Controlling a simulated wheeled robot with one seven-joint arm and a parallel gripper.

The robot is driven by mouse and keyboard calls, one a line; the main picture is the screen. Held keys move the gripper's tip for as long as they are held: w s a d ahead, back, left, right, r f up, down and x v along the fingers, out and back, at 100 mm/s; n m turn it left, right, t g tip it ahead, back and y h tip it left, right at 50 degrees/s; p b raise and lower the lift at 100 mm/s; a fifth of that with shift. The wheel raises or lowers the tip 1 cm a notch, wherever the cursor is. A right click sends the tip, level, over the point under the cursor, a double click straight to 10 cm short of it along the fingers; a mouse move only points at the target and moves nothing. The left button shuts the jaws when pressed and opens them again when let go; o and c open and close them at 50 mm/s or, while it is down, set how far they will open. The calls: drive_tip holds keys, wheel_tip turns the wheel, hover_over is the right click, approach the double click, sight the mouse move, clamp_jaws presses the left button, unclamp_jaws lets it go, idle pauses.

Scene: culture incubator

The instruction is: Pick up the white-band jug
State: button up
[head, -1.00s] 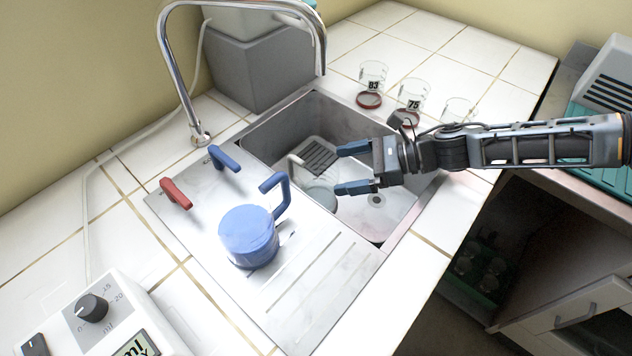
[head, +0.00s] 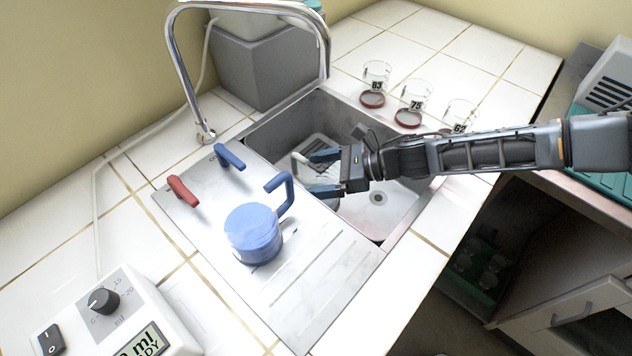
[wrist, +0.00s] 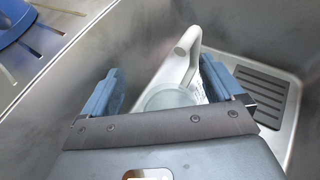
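The white-band jug, a pale see-through jug with a white handle (head: 296,163), stands in the sink. In the wrist view the jug (wrist: 168,98) shows between my two blue fingers, its handle rising beyond them. My gripper (head: 321,172) is open, reaching into the sink from the right and hiding much of the jug in the head view. In the wrist view one finger is on each side of the jug; I cannot tell whether they touch it. A blue jug (head: 253,236) with a blue handle stands on the drainboard.
The sink walls (head: 285,118) surround my gripper closely. A chrome tap (head: 178,70) arches over the back. Red (head: 182,190) and blue (head: 229,156) levers stand at left. Several labelled glass jars (head: 414,93) with red lids stand behind. A dial box (head: 115,310) is at front left.

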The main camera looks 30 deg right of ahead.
drive_tip(key=c, duration=0.9)
drive_tip(key=shift+r, duration=0.2)
